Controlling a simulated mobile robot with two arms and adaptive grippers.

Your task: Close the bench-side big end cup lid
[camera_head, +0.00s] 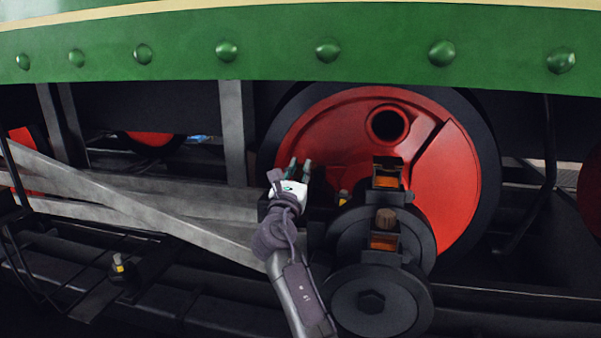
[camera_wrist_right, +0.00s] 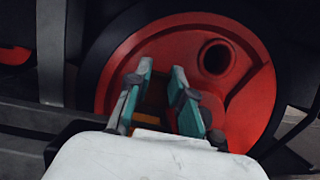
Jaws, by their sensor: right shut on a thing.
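My right gripper (camera_head: 299,164) reaches in from below in front of the red wheel. In the right wrist view its two teal fingers (camera_wrist_right: 161,70) stand a little apart, closed on a dark piece (camera_wrist_right: 155,97) that looks like a cup lid. An orange patch (camera_wrist_right: 150,119) shows below it, like the inside of an open cup. In the head view the gripper and wrist hide most of this cup. Two more dark cups with orange insides (camera_head: 386,182) (camera_head: 383,242) stand to the right. A brown cork-like plug (camera_head: 386,219) is at the lower one. My left gripper is out of view.
The red wheel (camera_head: 455,200) with its round hole fills the background. A dark round hub (camera_head: 372,301) projects low, right of my forearm. Grey rods (camera_head: 130,205) cross at the left. The green riveted skirt (camera_head: 280,45) spans the top.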

